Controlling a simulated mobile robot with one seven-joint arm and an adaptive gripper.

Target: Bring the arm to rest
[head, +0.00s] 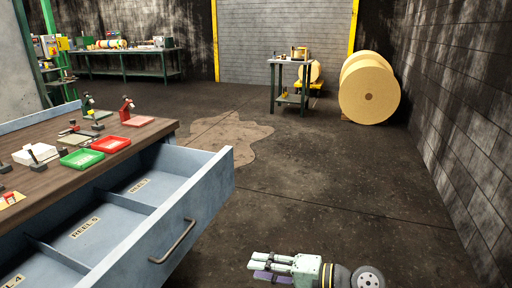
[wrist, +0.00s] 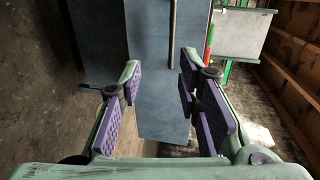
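My gripper (head: 268,266) is low at the bottom of the head view, to the right of the open drawer and apart from it. In the wrist view my gripper (wrist: 160,100) is open, with its purple pads wide apart and nothing between them. The blue-grey drawer (head: 205,200) is pulled out of the workbench, and its handle (head: 174,243) is on the front. Its visible compartments, with labels such as REEL 5, look empty. In the wrist view a blue-grey panel with a bar handle (wrist: 172,35) shows beyond my fingers.
The workbench top (head: 150,132) holds a green tray (head: 82,158), a red tray (head: 111,144) and small tools. A small cart (head: 291,100) and a large paper roll (head: 369,90) stand at the back. A block wall (head: 460,110) bounds the right. The middle floor is clear.

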